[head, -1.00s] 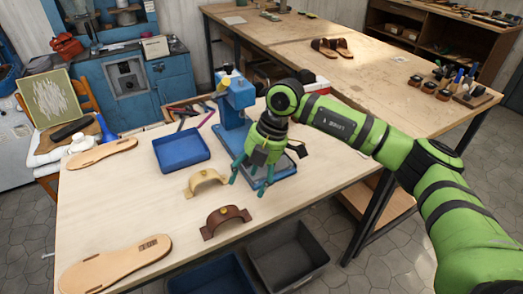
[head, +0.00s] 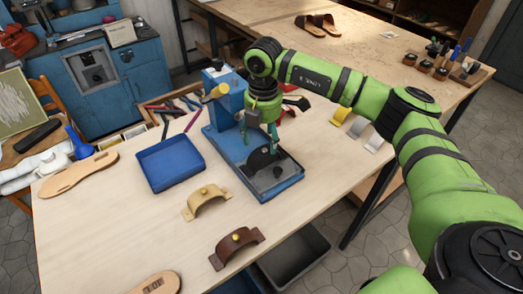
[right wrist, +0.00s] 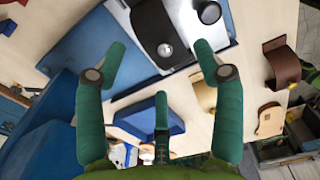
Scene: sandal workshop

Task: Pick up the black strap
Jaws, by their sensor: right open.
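The black strap (head: 262,157) is an arched dark piece on the metal plate of the blue press (head: 226,148), in the middle of the table. In the right wrist view the black strap (right wrist: 152,24) shows near the top with a round silver stud. My right gripper (head: 258,135) points down over the press base, just above the strap. In the right wrist view its green fingers (right wrist: 155,62) are spread, with nothing between them. The fingers partly cover the strap in the head view. My left gripper is out of view.
A blue tray (head: 170,162) lies left of the press. A tan strap (head: 207,200) and a brown strap (head: 237,245) lie in front. Hand tools (head: 172,108) lie behind the tray. More straps (head: 356,128) lie at the right edge. A dark bin (head: 293,257) stands below the table.

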